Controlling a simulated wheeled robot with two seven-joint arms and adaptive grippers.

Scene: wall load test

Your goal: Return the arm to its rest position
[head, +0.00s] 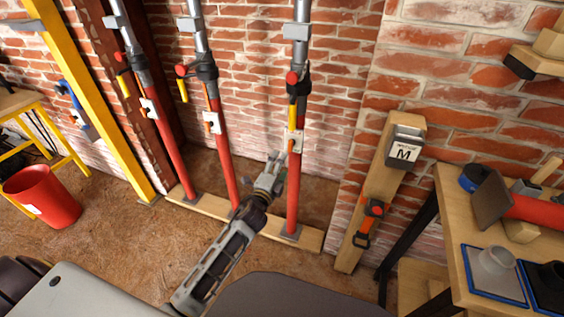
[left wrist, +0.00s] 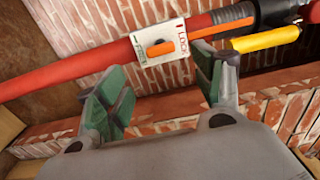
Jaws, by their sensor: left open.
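My left gripper (head: 275,168) is open beside the rightmost red-and-grey wall prop (head: 294,190), just below its white lock plate (head: 295,141). In the left wrist view, the two green-padded fingers of my left gripper (left wrist: 163,72) are spread apart with nothing held between them. Beyond them the lock plate (left wrist: 185,50) sits on the red tube, marked LOCK and FREE, with an orange lever (left wrist: 160,48) on it. Whether a finger touches the plate or tube cannot be told. My right gripper is not in view.
Two more red props (head: 168,145) (head: 220,150) stand to the left on a wooden sill (head: 310,238). A yellow post (head: 95,100) and red bucket (head: 42,196) are farther left. A wooden post (head: 355,230) and workbench (head: 450,225) are right. Brown floor is open at lower left.

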